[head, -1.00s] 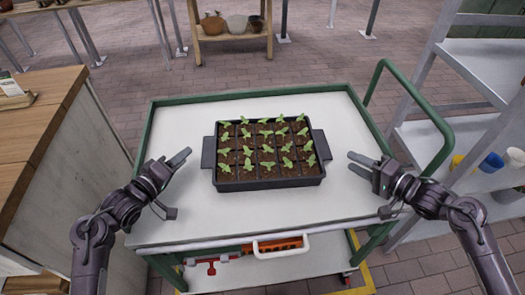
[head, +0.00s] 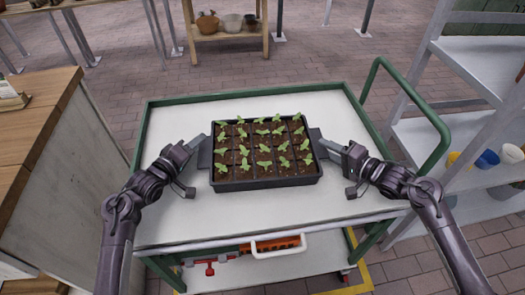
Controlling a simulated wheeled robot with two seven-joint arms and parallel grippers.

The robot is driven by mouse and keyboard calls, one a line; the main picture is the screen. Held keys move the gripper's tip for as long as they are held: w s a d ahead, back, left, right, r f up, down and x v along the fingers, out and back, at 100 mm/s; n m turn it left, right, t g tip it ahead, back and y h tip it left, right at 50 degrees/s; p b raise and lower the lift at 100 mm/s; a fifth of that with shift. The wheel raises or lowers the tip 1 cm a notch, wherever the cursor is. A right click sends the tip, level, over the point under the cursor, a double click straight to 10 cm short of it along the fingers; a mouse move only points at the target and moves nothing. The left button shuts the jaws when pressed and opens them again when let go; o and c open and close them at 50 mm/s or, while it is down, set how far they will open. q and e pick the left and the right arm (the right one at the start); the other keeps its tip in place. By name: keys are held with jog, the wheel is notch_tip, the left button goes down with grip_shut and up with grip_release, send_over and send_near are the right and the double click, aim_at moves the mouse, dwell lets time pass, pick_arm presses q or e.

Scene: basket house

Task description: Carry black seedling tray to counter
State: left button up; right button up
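The black seedling tray (head: 265,184) holds rows of small green seedlings in dark soil. It sits level on the white top of a green-framed cart (head: 270,217). It has a flat black tab at each end. My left gripper (head: 190,150) is at the tray's left tab, with its fingers meeting the tab's outer edge. My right gripper (head: 330,145) is at the right tab in the same way. From this angle I cannot tell whether the fingers are closed on the tabs. A wooden-topped counter (head: 38,125) stands at the left, beside the cart.
A green handle (head: 405,95) rises at the cart's right end. A grey shelf unit (head: 450,125) with cups stands at the right. A wooden stand (head: 230,35) with pots is at the back. The counter's visible top is mostly clear, with a small item (head: 12,98) at its left edge.

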pick_arm(q)
jog(key=shift+c, duration=0.4)
pick_arm(e)
jog(key=shift+c, duration=0.4)
pick_arm(q)
grip_shut()
pick_arm(e)
grip_shut()
jog(key=shift+d, duration=0.1)
pick_arm(q)
jog(key=shift+r, duration=0.2)
pick_arm(e)
jog(key=shift+w+r, duration=0.1)
jog(key=shift+r, duration=0.15)
